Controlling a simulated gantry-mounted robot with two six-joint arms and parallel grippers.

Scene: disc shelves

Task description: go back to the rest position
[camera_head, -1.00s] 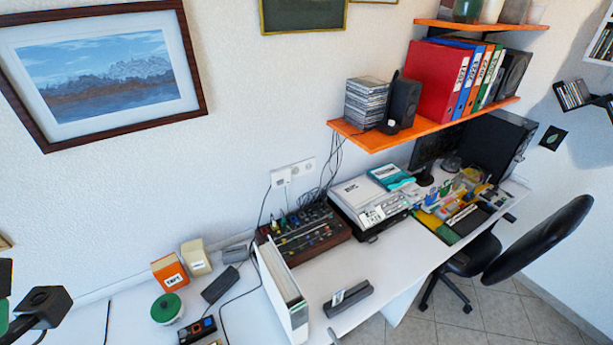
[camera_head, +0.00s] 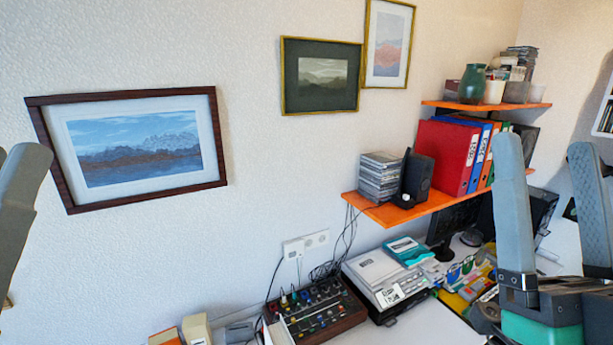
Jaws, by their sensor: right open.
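My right gripper (camera_head: 549,160) is raised close to the camera at the right side of the head view. Its two grey fingers point up and stand wide apart, with nothing between them. It hides part of the desk's right end and the dark box behind it. At the left edge, a grey finger-like part of my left gripper (camera_head: 18,205) shows. The rest of the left gripper is cut off by the frame, so its opening cannot be made out.
An orange shelf (camera_head: 430,206) holds a stack of discs (camera_head: 380,178), a black speaker (camera_head: 417,178) and folders. A higher shelf (camera_head: 480,106) holds jars. Below are a mixer (camera_head: 322,312) and a white machine (camera_head: 378,275) on the desk. The wall between the pictures is clear.

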